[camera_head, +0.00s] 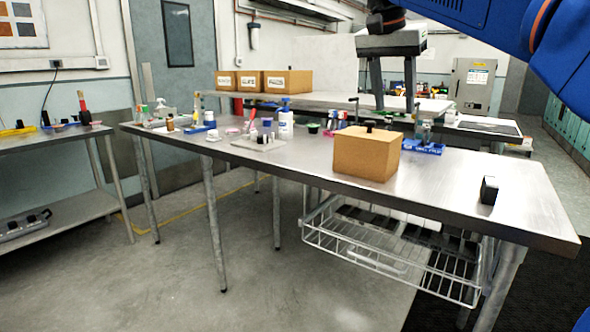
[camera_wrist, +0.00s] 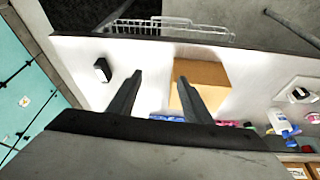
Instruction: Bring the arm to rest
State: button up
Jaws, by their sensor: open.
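My gripper (camera_head: 395,106) hangs from my blue arm at the upper right of the head view, pointing down over the steel table. Its two dark fingers are apart with nothing between them. In the wrist view the open gripper (camera_wrist: 160,77) shows both fingers above the tabletop. One finger overlaps the edge of a brown box (camera_wrist: 205,80) in that picture. The box (camera_head: 366,154) stands on the table, in front of and below the gripper in the head view. I cannot tell the exact height of the fingers above the table.
A small black object (camera_head: 489,190) lies near the table's right end, with bare steel (camera_head: 440,185) around it. Bottles (camera_head: 286,118), a blue tray (camera_head: 424,147) and small items stand along the table (camera_head: 520,200). A wire basket (camera_head: 390,255) hangs below. Cardboard boxes (camera_head: 287,82) stand behind.

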jog(key=s+d+f+n+y, duration=0.1)
jog(key=s+d+f+n, duration=0.1)
jog(key=s+f, duration=0.7)
jog(key=s+d+f+n+t+y, duration=0.1)
jog(key=s+d+f+n, duration=0.2)
jog(key=s+f, duration=0.6)
jog(key=s+d+f+n+y, duration=0.1)
jog(key=s+f, duration=0.8)
jog(key=f, duration=1.3)
jog(key=shift+s+d+n+t, duration=0.2)
jog(key=shift+d+n+t, duration=0.2)
jog(key=shift+d+n, duration=0.55)
jog(key=shift+a+f, duration=0.1)
jog(key=shift+a, duration=0.1)
